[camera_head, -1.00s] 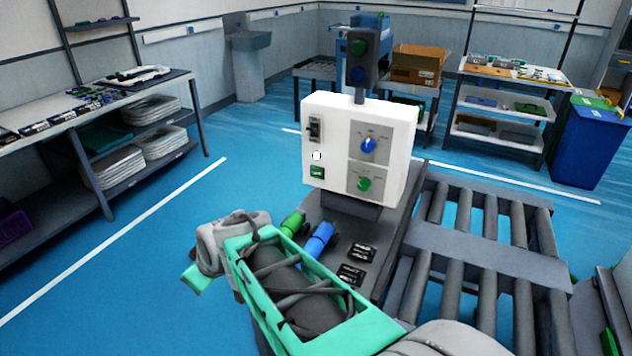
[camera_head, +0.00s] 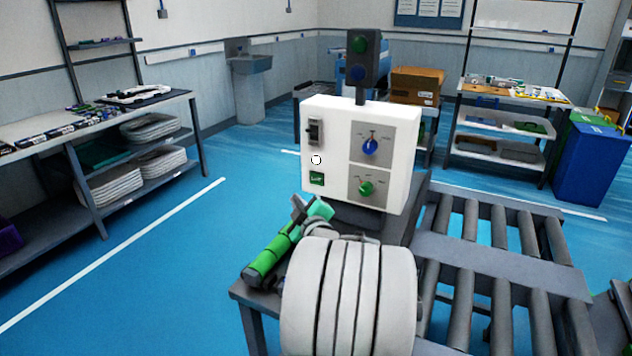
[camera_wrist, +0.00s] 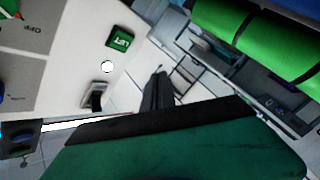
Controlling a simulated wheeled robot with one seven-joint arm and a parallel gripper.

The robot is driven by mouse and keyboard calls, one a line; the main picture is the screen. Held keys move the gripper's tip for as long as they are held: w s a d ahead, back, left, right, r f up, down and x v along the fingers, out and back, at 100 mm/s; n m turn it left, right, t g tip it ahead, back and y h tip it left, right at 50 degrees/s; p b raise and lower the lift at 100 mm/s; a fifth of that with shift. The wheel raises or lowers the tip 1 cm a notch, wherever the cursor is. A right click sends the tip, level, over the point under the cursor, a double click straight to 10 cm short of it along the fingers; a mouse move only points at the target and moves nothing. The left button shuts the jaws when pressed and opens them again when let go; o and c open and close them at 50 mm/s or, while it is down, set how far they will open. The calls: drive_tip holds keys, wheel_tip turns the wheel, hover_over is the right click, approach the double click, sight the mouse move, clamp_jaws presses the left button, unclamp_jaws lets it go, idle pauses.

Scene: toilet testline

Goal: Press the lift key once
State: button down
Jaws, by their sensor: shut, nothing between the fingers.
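The lift key is a small green square (camera_head: 317,179) at the lower left of the white control box's front face. My gripper (camera_head: 297,203) is below and slightly left of the key in the head view. In the wrist view its dark fingers (camera_wrist: 156,94) are together and empty, pointing toward the box side. They appear apart from the key there; the exact depth gap cannot be told. My arm hides part of the bench below the box.
The white control box (camera_head: 400,146) also bears a white round spot (camera_head: 316,160), a dark switch (camera_head: 315,131), a blue knob (camera_head: 370,147) and a green knob (camera_head: 365,188). A green cylinder (camera_head: 268,258) lies close to my gripper. A roller conveyor (camera_head: 500,262) is at right.

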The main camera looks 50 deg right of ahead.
sight(317, 178)
drive_tip(key=shift+d, duration=0.1)
drive_tip(key=shift+w+d+b, duration=0.1)
drive_tip(key=shift+w+d, duration=0.3)
drive_tip(key=shift+d, duration=1)
drive_tip(key=shift+w+d+b, duration=0.15)
drive_tip(key=shift+w+d, duration=0.3)
drive_tip(key=shift+d, duration=0.9)
drive_tip(key=shift+w+d+b, duration=0.1)
drive_tip(key=shift+w+d, duration=0.3)
drive_tip(key=shift+d, duration=1)
drive_tip(key=shift+f, duration=0.1)
drive_tip(key=shift+w+d+b, duration=0.1)
drive_tip(key=shift+d+b, duration=0.2)
drive_tip(key=shift+b, duration=0.4)
drive_tip(key=shift+d, duration=0.1)
